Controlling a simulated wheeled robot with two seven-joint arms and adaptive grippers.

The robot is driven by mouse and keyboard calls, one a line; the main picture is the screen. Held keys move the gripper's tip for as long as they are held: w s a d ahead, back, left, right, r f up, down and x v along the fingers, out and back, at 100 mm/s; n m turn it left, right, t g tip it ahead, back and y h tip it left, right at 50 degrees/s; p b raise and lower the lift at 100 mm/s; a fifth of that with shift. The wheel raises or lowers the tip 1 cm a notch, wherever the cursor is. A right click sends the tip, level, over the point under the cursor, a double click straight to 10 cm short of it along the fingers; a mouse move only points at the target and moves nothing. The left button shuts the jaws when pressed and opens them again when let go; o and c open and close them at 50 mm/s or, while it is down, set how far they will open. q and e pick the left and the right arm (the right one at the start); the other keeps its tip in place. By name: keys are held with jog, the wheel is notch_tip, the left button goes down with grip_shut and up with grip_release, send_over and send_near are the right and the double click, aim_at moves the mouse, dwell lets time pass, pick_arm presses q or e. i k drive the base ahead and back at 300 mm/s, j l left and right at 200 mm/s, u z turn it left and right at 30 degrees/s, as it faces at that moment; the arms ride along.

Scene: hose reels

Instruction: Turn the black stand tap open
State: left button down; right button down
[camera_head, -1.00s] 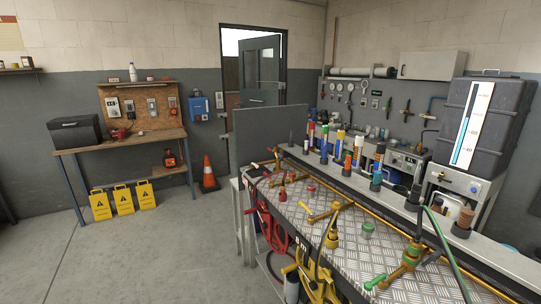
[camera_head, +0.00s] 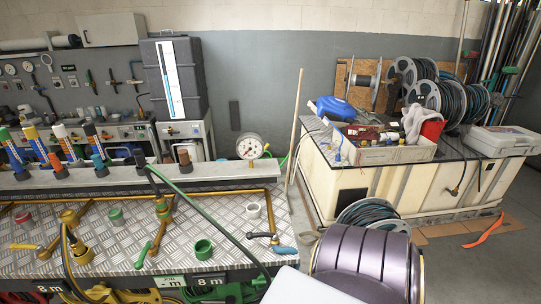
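A dark tap fitting (camera_head: 262,235) stands at the right end of the metal-plate bench, with a blue lever (camera_head: 284,250) at its front right. It is the darkest of the taps in view; whether it is the black stand tap I cannot tell for sure. A brass tap with a green lever (camera_head: 144,255) is to its left. A yellow tap (camera_head: 75,245) with a hose on it is further left. Neither of my grippers shows in the head view, so their distance to the tap is not visible.
A green hose (camera_head: 215,225) crosses the bench top. A crate table (camera_head: 350,185) with hose reels and a box (camera_head: 385,153) stands at the right. Grey floor shows far right.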

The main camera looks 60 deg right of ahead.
aim_at(249, 236)
jog(key=z, duration=0.45)
jog(key=l+z, duration=0.1)
jog(key=z, duration=0.8)
jog(key=i+z, duration=0.1)
jog(key=z, duration=0.35)
